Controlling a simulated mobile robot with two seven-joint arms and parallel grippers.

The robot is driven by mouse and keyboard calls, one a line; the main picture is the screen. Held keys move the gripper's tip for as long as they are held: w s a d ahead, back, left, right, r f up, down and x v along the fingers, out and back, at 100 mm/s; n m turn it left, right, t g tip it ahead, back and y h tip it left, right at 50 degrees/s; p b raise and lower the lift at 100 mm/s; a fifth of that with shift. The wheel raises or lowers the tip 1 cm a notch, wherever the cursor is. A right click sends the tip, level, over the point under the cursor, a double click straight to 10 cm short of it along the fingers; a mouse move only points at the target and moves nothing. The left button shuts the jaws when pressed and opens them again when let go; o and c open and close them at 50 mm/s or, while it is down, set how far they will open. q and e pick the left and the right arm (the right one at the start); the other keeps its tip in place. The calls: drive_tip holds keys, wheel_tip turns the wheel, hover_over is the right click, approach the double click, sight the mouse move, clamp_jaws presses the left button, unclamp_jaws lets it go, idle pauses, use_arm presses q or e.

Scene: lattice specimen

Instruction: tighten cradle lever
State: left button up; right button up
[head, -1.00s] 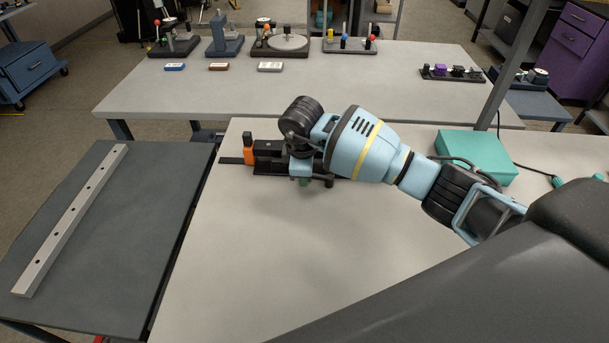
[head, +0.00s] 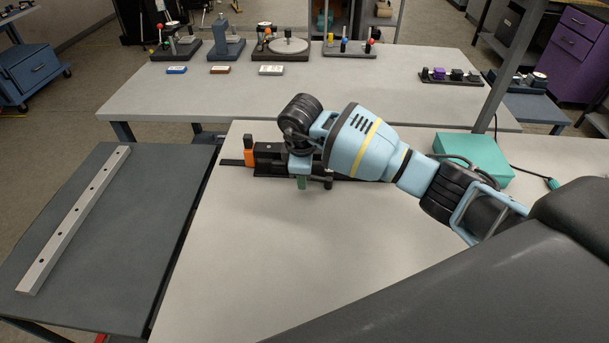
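The black cradle fixture (head: 268,158) lies on the light bench and has an orange block (head: 249,158) at its left end. A dark peg-like part (head: 328,182) sticks out at its front and may be the lever. My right arm reaches in from the right, and its wrist is over the middle of the fixture, hiding much of it. My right gripper (head: 301,180) points down at the fixture's front edge, with a green tip showing. Whether its fingers are open or shut, or touch the lever, cannot be seen. My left gripper is out of view.
A teal box (head: 472,160) with a dark cable stands on the bench at right. A long drilled bar (head: 75,220) lies on the dark side table at left. A back table (head: 200,95) carries several small fixtures. The bench in front of the cradle is clear.

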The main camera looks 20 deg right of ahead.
wheel_tip(320, 180, up, 2)
drive_tip(key=shift+s+a+p, duration=0.1)
drive_tip(key=shift+s+p, duration=0.05)
drive_tip(key=shift+p, duration=0.2)
drive_tip(key=shift+r, duration=0.15)
drive_tip(key=shift+s+a+r, duration=0.1)
drive_tip(key=shift+s+r, duration=0.15)
drive_tip(key=shift+r, duration=0.8)
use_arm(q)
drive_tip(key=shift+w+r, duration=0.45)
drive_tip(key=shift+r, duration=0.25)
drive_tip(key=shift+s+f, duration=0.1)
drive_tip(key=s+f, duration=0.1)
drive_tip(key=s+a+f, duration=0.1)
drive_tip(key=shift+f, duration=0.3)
use_arm(e)
wheel_tip(320, 180, up, 8)
drive_tip(key=s, duration=0.1)
drive_tip(key=shift+s+a+f, duration=0.15)
drive_tip(key=shift+s+a, duration=0.05)
drive_tip(key=shift+a, duration=0.15)
